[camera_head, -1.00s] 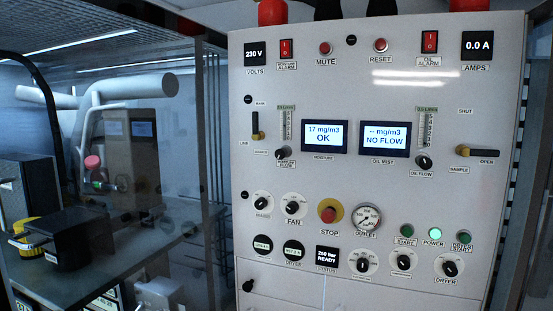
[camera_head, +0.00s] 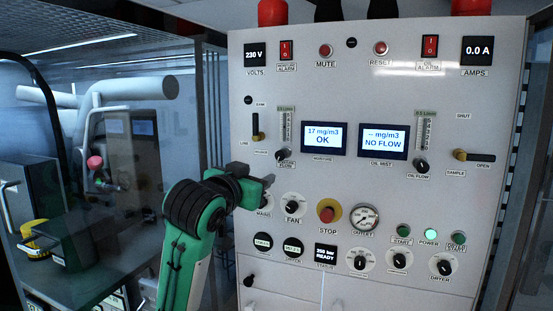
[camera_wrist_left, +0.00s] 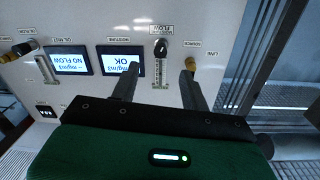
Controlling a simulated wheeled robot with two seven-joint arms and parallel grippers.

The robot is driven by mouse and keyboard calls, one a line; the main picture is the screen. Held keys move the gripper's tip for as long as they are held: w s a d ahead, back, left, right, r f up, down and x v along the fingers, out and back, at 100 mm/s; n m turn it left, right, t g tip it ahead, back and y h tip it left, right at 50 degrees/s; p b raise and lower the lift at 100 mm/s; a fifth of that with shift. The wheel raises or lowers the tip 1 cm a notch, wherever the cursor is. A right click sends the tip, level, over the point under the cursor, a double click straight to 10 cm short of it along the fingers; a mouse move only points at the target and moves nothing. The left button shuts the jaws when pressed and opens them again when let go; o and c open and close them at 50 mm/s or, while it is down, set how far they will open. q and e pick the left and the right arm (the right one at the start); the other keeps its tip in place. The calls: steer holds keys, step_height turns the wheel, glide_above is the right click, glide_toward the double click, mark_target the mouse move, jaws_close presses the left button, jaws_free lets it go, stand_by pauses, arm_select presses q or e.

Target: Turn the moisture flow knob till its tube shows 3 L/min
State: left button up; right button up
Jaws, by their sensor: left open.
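The moisture flow knob (camera_head: 282,155) is a small black knob on the white panel, below its narrow vertical tube (camera_head: 286,124). The tube's reading is too small to make out. My left gripper (camera_head: 268,181) is in front of the panel, just below and left of the knob. In the left wrist view, turned upside down, the open fingers (camera_wrist_left: 160,74) stand apart with the knob (camera_wrist_left: 161,47) in line with the gap beyond their tips. Nothing is between the fingers, and they do not appear to touch the knob. My right gripper is not in view.
The moisture display (camera_head: 324,137) reads 17 mg/m3 OK. Left of the tube is a yellow-tipped line/source lever (camera_head: 256,128), close to one finger in the wrist view. The fan knob (camera_head: 292,206) sits below. An oil flow knob (camera_head: 421,166) is farther right.

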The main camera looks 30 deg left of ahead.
arm_select(q)
steer(key=s+r, duration=0.1)
steer(key=p, duration=0.6)
glide_toward(279, 157)
steer(key=w, duration=0.2)
steer(key=w+a, duration=0.1)
steer(key=w, duration=0.4)
steer(key=shift+w+a, duration=0.2)
steer(key=shift+a, duration=0.05)
steer(key=shift+w+a+f, duration=0.1)
steer(key=shift+w+f, duration=0.05)
steer(key=shift+w, duration=0.25)
